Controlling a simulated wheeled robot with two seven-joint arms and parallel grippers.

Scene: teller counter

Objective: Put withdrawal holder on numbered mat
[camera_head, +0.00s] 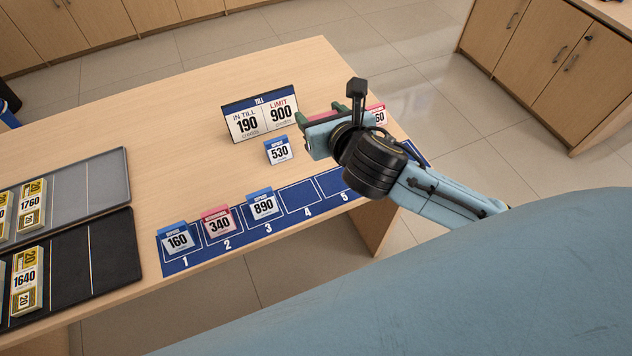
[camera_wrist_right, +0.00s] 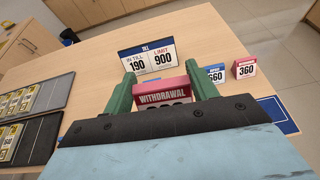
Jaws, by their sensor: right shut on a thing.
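My right gripper (camera_head: 318,122) has green fingers shut on a red-topped withdrawal holder. The holder (camera_wrist_right: 162,95) sits upright between the fingers in the wrist view, its number mostly hidden by the gripper body. The gripper is over the counter, right of the till sign and beyond the numbered mat. The blue numbered mat (camera_head: 298,197) lies along the counter's near edge. Slots 1 to 3 hold the blue 160 holder (camera_head: 177,240), the red 340 holder (camera_head: 218,222) and the blue 890 holder (camera_head: 262,206). Slots 4 and 5 look empty; my arm hides the mat farther right. My left gripper is out of view.
The till sign (camera_head: 260,115) reads in till 190, limit 900. A blue 530 holder (camera_head: 278,150) stands before it. A blue holder (camera_wrist_right: 215,75) and a red 360 holder (camera_wrist_right: 245,69) stand right of the held one. Dark trays (camera_head: 108,252) with note bundles lie left.

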